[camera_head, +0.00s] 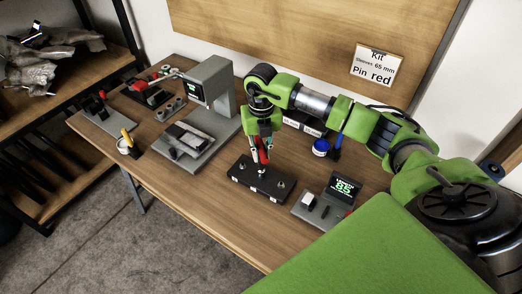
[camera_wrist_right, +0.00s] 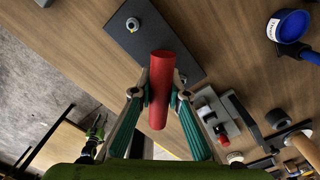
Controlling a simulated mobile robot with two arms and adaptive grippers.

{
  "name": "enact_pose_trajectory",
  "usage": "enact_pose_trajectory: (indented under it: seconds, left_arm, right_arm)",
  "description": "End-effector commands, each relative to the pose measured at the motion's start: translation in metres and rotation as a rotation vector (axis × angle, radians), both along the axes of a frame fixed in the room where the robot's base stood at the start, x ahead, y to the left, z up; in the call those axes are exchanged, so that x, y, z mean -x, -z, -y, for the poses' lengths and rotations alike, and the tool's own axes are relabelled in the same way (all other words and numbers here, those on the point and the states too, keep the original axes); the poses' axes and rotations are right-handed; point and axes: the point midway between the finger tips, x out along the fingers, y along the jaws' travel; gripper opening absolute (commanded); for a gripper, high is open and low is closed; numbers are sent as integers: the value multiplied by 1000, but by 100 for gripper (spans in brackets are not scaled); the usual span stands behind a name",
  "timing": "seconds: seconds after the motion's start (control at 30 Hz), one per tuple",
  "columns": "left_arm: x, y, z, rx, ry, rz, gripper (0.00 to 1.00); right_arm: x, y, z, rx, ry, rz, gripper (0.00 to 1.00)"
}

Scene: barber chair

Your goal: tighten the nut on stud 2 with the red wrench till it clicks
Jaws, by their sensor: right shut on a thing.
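The red wrench (camera_head: 264,157) is a red cylinder held upright in my right gripper (camera_head: 262,148). It also shows between the fingers in the right wrist view (camera_wrist_right: 161,88). Its lower end is over the middle of the black stud block (camera_head: 247,183), at or just above the middle stud; contact cannot be told. The block also shows in the right wrist view (camera_wrist_right: 188,68), with one end stud (camera_wrist_right: 132,24) clear of the wrench. Another end stud (camera_head: 280,185) shows at the block's right end. Stud numbers are not readable. My left gripper is out of view.
A display device reading 85 (camera_head: 344,188) stands right of the block. A blue-lidded jar (camera_head: 320,147) is behind it. A grey press-like stand (camera_head: 221,118) is to the left. A sign (camera_head: 376,66) reads "Kit, Sleeves 65 mm, Pin red". Bare wood lies in front of the block.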

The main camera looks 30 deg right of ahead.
Motion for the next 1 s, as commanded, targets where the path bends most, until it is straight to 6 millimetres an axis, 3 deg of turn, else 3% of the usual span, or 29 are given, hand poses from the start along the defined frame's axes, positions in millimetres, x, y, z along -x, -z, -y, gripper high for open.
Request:
enact_pose_trajectory:
  seconds: [0.47, 0.77, 1.0]
  left_arm:
    - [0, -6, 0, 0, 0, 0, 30]
    - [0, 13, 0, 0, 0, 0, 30]
    - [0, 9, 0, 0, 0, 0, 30]
  right_arm:
    - [0, -2, 0, -1, 135, 1, 0]
    - [-1, 1, 0, 0, -116, 3, 0]
    - [-1, -6, 0, 0, -181, 2, 0]
